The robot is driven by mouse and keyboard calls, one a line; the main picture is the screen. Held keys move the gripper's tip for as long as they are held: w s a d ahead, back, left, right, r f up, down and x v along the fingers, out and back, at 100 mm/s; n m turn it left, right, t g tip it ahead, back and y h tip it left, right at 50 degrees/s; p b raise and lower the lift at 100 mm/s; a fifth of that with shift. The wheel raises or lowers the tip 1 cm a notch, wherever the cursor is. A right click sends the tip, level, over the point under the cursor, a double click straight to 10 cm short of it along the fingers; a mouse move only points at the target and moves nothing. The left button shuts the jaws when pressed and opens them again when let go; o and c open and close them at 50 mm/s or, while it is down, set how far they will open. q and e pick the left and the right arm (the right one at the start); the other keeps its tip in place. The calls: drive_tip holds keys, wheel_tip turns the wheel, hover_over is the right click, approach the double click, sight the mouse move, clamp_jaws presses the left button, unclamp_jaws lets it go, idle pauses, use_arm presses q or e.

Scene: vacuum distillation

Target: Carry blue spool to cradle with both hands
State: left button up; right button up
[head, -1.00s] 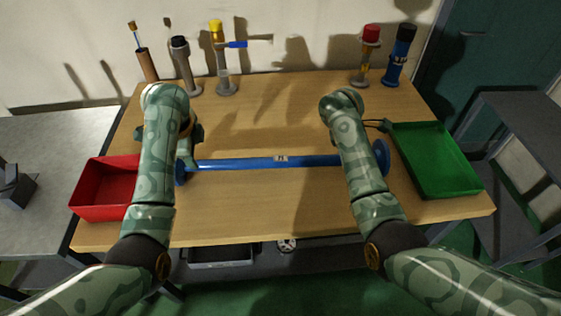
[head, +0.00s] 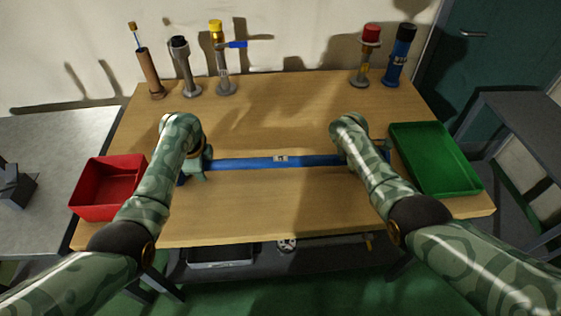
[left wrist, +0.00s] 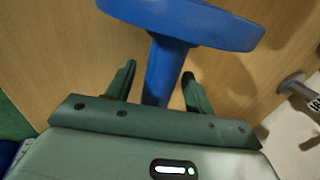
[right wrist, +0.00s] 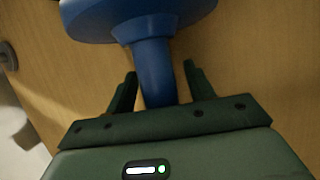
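The blue spool (head: 258,163) lies level across the middle of the wooden table, a long pipe with a round flange at each end. My left gripper (head: 198,170) is at its left end. In the left wrist view its two fingers (left wrist: 158,85) stand apart on either side of the pipe (left wrist: 164,68), just inside the flange (left wrist: 195,20). My right gripper (right wrist: 160,85) likewise straddles the pipe (right wrist: 154,60) beside the right flange (right wrist: 140,15), fingers apart; in the head view my arm mostly hides it. I cannot make out a cradle.
A red bin (head: 105,190) stands at the table's left edge and a green tray (head: 437,160) at the right. Several upright pipe pieces, one with a blue-handled valve (head: 222,60), stand along the back edge. The table (head: 270,115) behind the spool is clear.

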use_arm(q)
clamp_jaws()
use_arm(e)
clamp_jaws()
idle(0.9)
use_arm(q)
drive_tip(key=shift+w+d+r, duration=0.1)
drive_tip(key=shift+w+r, duration=0.05)
drive_tip(key=shift+r, duration=0.1)
use_arm(e)
drive_tip(key=shift+w+r, duration=0.15)
drive_tip(key=shift+r, duration=0.1)
